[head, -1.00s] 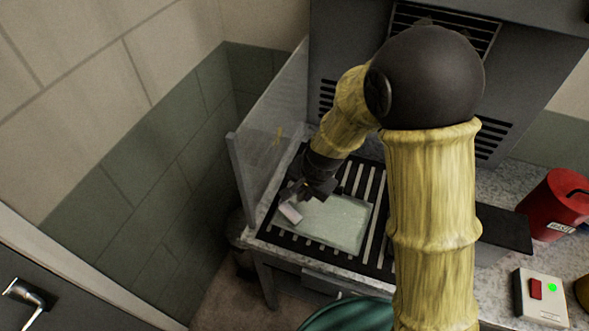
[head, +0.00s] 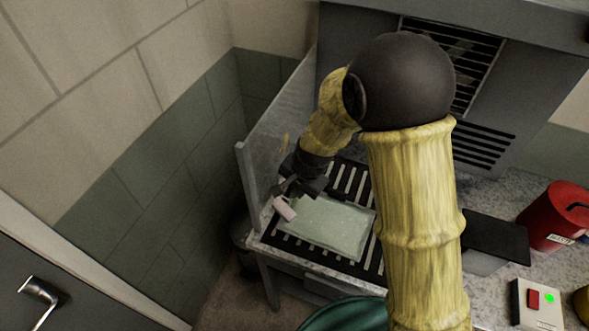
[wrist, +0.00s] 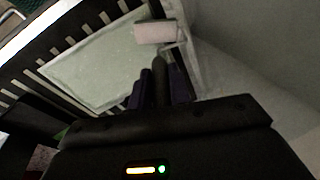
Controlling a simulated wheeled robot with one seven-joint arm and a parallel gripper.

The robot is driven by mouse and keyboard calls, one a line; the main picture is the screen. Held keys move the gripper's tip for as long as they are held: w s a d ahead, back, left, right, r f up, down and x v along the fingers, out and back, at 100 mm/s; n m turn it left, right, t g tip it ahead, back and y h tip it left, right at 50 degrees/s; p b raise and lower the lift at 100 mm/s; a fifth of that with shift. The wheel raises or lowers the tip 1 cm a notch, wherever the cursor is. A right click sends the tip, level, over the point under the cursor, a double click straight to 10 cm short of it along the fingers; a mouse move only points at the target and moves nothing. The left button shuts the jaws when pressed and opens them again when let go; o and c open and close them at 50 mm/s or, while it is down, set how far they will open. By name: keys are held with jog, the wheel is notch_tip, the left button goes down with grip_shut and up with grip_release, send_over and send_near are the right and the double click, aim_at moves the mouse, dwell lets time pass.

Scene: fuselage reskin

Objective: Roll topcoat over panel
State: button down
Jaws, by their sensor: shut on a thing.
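The pale green panel (head: 330,228) lies flat on the dark slatted grate; it also shows in the wrist view (wrist: 95,65). My gripper (head: 298,185) is at the panel's left end, in front of the clear side screen. In the wrist view my gripper (wrist: 160,88) is shut on the handle of a paint roller. The roller's pale pinkish sleeve (wrist: 157,32) shows beyond the fingers, at the panel's edge; in the head view the sleeve (head: 284,208) is at the panel's left end. I cannot tell whether the sleeve touches the panel.
The slatted grate (head: 290,245) sits in a booth with a clear screen (head: 272,130) on its left. A red can (head: 555,215), a dark box (head: 495,240) and a switch box with a green light (head: 538,305) stand right. A green round bin (head: 345,315) is in front.

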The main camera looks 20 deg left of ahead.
aim_at(297, 192)
jog(key=p+v, duration=0.2)
jog(key=shift+s+a+r, duration=0.1)
jog(key=shift+a+r, duration=0.1)
jog(key=shift+r, duration=0.25)
notch_tip(297, 192, up, 3)
jog(key=p, duration=0.2)
jog(key=shift+p, duration=0.35)
jog(key=shift+f, duration=0.25)
dwell(0.4)
